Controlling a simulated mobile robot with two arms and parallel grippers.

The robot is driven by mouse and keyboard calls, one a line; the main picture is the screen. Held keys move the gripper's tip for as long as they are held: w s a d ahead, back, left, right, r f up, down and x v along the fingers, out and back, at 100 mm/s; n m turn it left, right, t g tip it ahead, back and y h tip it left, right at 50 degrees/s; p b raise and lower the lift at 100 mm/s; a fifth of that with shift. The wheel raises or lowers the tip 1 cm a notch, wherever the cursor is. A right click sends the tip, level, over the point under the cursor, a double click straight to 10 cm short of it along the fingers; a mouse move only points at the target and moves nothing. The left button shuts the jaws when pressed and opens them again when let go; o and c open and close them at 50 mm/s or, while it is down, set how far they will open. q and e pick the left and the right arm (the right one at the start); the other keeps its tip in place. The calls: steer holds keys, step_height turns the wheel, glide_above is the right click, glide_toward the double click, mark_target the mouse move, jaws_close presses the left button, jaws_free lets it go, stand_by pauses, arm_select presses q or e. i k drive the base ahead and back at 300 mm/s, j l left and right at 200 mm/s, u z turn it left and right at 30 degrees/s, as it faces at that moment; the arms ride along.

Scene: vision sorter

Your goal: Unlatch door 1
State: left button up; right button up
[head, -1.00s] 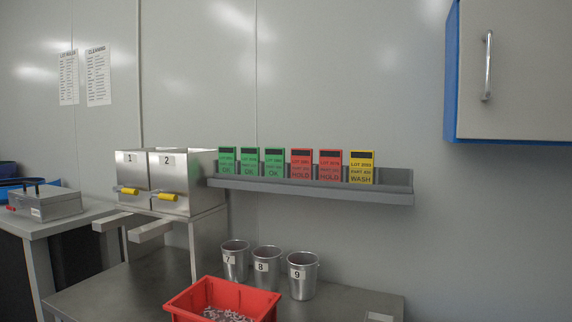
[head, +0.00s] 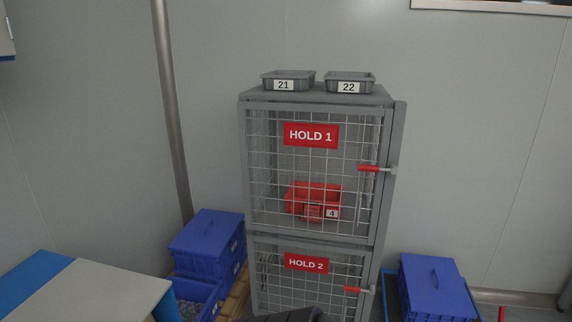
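The upper mesh door of a grey cage (head: 242,175) bears a red HOLD 1 sign (head: 311,135). Its latch has a red handle (head: 369,168) lying roughly level, pointing left from a metal pivot at the door's right edge. The door looks shut. Behind its mesh sits a red bin (head: 318,191) with a label 4. The lower door has a HOLD 2 sign (head: 306,262) and a similar red latch handle (head: 353,289), also roughly level. Neither of my grippers can be made out. A dark shape at the bottom edge is too cut off to identify.
Grey trays 21 (head: 288,86) and 22 (head: 349,87) stand on the cage. Blue crates (head: 205,240) are at its left and a lidded blue box (head: 437,285) at its right. A table corner (head: 95,295) juts in at lower left. A pole (head: 172,110) stands left.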

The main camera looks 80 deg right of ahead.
mark_target(393, 169)
steer(key=z, duration=3.35)
